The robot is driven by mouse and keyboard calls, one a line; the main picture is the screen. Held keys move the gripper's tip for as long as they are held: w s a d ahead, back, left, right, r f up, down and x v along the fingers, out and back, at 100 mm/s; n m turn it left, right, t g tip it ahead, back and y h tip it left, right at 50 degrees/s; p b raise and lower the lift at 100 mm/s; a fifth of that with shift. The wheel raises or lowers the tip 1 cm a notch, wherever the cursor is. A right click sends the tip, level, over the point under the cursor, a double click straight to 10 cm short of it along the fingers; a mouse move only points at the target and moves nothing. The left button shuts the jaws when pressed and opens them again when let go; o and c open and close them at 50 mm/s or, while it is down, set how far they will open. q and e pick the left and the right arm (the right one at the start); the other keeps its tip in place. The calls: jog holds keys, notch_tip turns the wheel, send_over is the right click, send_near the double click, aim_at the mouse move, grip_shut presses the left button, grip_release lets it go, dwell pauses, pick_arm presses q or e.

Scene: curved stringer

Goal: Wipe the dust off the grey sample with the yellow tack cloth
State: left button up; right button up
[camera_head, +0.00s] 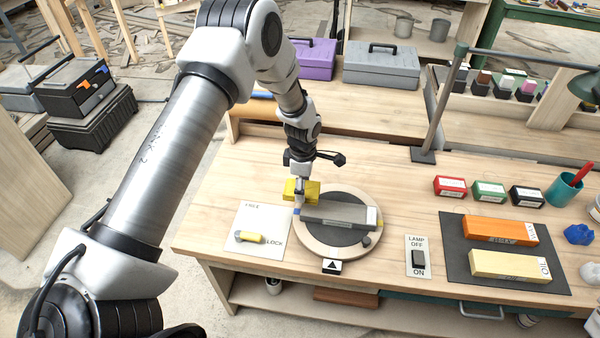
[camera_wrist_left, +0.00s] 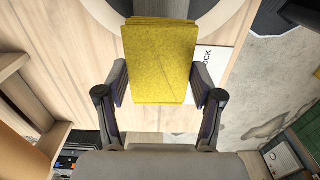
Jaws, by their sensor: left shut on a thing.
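The yellow tack cloth (camera_head: 312,190) is a folded block held in my left gripper (camera_head: 300,196). In the left wrist view the yellow cloth (camera_wrist_left: 160,62) sits between the two fingers of the left gripper (camera_wrist_left: 158,88), which are shut on it. The grey sample (camera_head: 340,214) is a long grey bar lying on a round turntable (camera_head: 318,245) with a dark centre. The cloth is at the sample's left end, near the turntable's rim; I cannot tell whether it touches the sample. Dust on the sample is too small to make out. My right gripper is not in view.
A lamp switch (camera_head: 418,258), a dark mat (camera_head: 470,262) with orange and cream stones, and small boxes are to the right. A lamp stand (camera_head: 440,110) rises behind.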

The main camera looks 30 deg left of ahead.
pick_arm(q)
jog(key=shift+a+r+p, duration=0.15)
jog(key=shift+r+p, duration=0.4)
jog(key=shift+r, duration=0.75)
jog(key=shift+r+p, duration=0.2)
jog(key=shift+p, duration=0.1)
